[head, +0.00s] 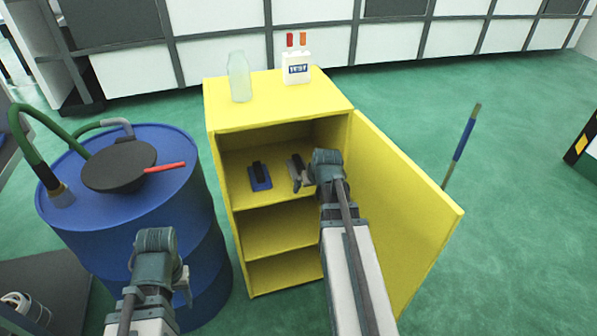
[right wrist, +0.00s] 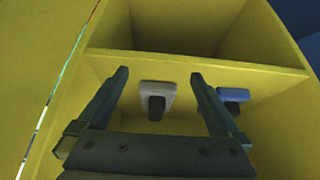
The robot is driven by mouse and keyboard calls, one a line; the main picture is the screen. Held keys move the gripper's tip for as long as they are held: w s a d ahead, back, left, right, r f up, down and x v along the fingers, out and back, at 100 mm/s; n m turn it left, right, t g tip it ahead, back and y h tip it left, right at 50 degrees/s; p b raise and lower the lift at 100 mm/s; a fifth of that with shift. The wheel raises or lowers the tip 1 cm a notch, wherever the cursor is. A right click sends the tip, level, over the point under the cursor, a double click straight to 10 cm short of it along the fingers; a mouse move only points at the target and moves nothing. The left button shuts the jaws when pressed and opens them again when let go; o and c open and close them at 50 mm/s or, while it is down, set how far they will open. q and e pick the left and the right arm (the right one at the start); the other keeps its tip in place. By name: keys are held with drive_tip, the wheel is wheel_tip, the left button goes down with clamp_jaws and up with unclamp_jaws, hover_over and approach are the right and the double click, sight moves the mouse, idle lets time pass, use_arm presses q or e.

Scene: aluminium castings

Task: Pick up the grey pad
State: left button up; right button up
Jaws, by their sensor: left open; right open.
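The grey pad (right wrist: 158,90), a light grey block with a black grip, lies on the upper shelf of the open yellow cabinet (head: 279,241). In the head view it is largely hidden by my right gripper. A blue pad (right wrist: 233,95) with a dark grip lies beside it; it also shows in the head view (head: 260,178). My right gripper (right wrist: 160,74) is open and empty, reaching into the cabinet, with the grey pad seen between its fingers. My left gripper (head: 181,284) is open and empty in front of the blue drum, away from the cabinet.
The cabinet door (head: 400,215) stands open close to the right of my right arm. A bottle (head: 239,78) and a white test box (head: 296,68) stand on the cabinet top. A blue drum (head: 75,218) with hoses stands left. The lower shelves look empty.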

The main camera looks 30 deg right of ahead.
sight(303, 169)
drive_tip(key=w, duration=0.2)
drive_tip(key=w+d, duration=0.1)
drive_tip(key=w, duration=0.5)
drive_tip(key=shift+d, duration=0.4)
drive_tip(key=w, duration=0.2)
drive_tip(key=w+d, duration=0.1)
drive_tip(key=w, duration=0.1)
drive_tip(key=shift+w+f+b, duration=0.1)
drive_tip(key=shift+f+b, duration=0.3)
drive_tip(key=shift+f, duration=0.25)
drive_tip(key=shift+r, duration=0.1)
drive_tip(key=shift+c, duration=0.6)
drive_tip(key=c, duration=1)
drive_tip(key=shift+c, duration=0.2)
drive_tip(key=shift+r, duration=0.15)
